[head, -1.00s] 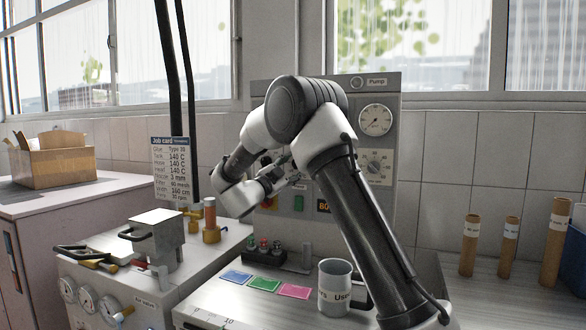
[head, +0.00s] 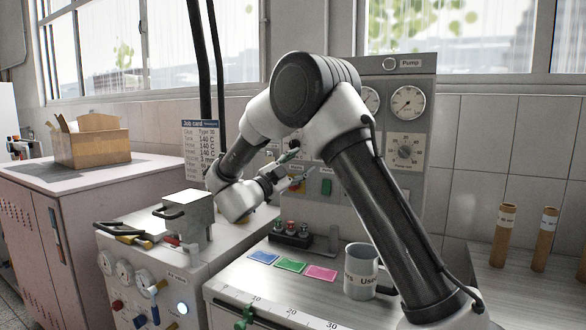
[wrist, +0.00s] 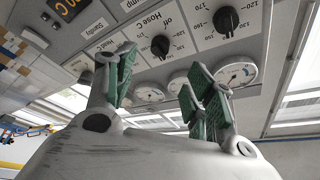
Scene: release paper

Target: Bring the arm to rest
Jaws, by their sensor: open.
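My gripper (head: 291,167) is raised in front of the grey pump panel (head: 405,190), above the bench, with my arm folded. In the wrist view my gripper (wrist: 165,90) shows two green-padded fingers standing well apart, with nothing between them. Behind the fingers, the wrist view shows the panel face (wrist: 185,30) with black knobs and white round gauges. The fingers look clear of the panel, though the exact gap cannot be told. Part of the panel is hidden behind my arm in the head view.
Brown tubes (head: 504,235) stand at the right. A wooden box (head: 92,147) sits on the left cabinet. The air around my gripper looks free.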

